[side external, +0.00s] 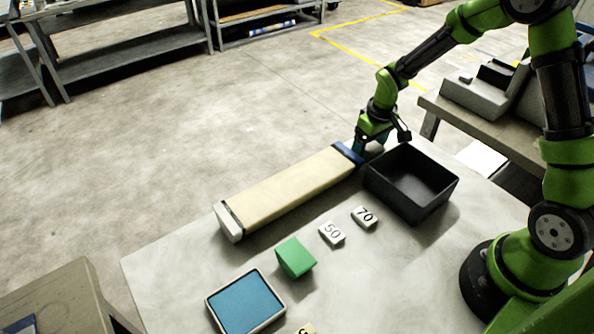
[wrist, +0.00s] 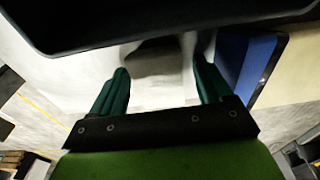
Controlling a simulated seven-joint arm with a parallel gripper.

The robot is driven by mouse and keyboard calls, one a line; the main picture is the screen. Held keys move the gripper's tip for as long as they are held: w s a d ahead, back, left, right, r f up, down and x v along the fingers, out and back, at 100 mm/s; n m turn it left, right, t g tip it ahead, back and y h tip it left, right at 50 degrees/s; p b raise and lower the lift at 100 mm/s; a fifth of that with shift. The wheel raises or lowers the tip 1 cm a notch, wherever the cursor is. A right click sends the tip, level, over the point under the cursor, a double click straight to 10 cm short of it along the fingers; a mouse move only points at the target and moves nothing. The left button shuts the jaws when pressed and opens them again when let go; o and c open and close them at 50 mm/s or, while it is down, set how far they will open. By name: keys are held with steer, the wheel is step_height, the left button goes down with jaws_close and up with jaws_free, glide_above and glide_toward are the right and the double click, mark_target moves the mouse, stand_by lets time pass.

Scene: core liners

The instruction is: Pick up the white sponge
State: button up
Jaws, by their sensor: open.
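I cannot make out a white sponge for certain in either view. My gripper (side external: 370,144) is low at the far edge of the table, between the black bin and the blue end of the long cream core liner (side external: 285,188). In the wrist view my gripper (wrist: 161,68) is open, its two green fingers apart. Between them show a pale surface and a dark grey patch (wrist: 156,60); I cannot tell whether the patch is an object or a shadow. The blue end cap (wrist: 248,62) lies just right of the right finger.
A black open bin (side external: 411,190) stands close beside my gripper and fills the top of the wrist view. A green block (side external: 295,258), a blue pad in a pale frame (side external: 245,302), and tags marked 50 (side external: 332,233) and 70 (side external: 364,217) lie nearer on the table (side external: 170,262).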

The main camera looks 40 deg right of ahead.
steer(key=shift+c, duration=0.2)
steer(key=c, duration=1)
